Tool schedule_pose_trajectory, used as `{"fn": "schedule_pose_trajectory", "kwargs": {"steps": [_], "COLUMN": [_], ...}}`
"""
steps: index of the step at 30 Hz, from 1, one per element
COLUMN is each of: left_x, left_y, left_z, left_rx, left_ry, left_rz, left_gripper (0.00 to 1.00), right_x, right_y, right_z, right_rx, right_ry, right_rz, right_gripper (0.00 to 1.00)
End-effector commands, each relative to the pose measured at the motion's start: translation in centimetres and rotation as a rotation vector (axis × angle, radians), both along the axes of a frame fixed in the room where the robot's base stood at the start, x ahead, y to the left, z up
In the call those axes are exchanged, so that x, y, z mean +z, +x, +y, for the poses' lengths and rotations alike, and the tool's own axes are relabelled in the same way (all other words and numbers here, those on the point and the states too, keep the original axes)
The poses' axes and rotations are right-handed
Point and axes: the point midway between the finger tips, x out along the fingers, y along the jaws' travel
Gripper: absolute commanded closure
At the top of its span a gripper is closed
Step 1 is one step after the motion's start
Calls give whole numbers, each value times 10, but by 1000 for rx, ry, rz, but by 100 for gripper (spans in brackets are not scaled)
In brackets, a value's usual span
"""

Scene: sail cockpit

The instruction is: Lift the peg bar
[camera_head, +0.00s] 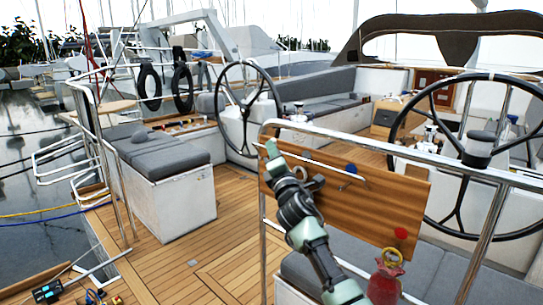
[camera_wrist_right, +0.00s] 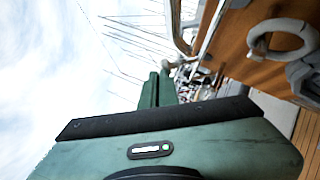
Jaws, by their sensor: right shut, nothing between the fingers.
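A wooden board (camera_head: 385,205) is fixed at the silver rail. A thin pale bar (camera_head: 325,163) runs across its upper part, near a blue knob (camera_head: 350,168); this looks like the peg bar, though I cannot be sure. My right gripper (camera_head: 271,149) is shut and empty at the board's upper left corner, close to the bar's left end; I cannot tell whether they touch. In the right wrist view its green fingers (camera_wrist_right: 156,90) are together against sky and masts. A grey ring (camera_wrist_right: 283,40) shows there beside the brown board (camera_wrist_right: 235,35). My left gripper is not in view.
A red knob (camera_head: 401,233) sits low on the board, above a red bottle-like object (camera_head: 386,275). The silver rail (camera_head: 400,155) and a steering wheel (camera_head: 475,150) stand close by. The teak deck (camera_head: 180,255) at left is mostly clear.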

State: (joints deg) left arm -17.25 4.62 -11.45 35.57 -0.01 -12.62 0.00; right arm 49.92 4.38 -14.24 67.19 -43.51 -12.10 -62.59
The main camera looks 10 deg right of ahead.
Motion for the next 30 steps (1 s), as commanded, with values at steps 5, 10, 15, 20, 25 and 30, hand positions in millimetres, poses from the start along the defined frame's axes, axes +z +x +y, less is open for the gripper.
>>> {"fn": "schedule_pose_trajectory", "kwargs": {"steps": [5,10,15,20,25,30], "left_x": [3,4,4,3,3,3], "left_y": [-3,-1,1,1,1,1], "left_z": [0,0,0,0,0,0], "left_rx": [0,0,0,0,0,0], "left_ry": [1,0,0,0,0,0], "left_rz": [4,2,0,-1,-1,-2], "left_gripper": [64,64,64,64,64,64], "right_x": [18,28,33,37,38,38], "right_y": [11,17,23,26,28,29], "right_z": [-10,-20,-28,-34,-37,-38], "right_rx": [1,2,3,3,1,1], "right_ry": [-5,-5,-5,-5,-5,-3], "right_rz": [-5,-6,-7,-6,-5,-5], "right_gripper": [100,100,100,100,100,100]}}
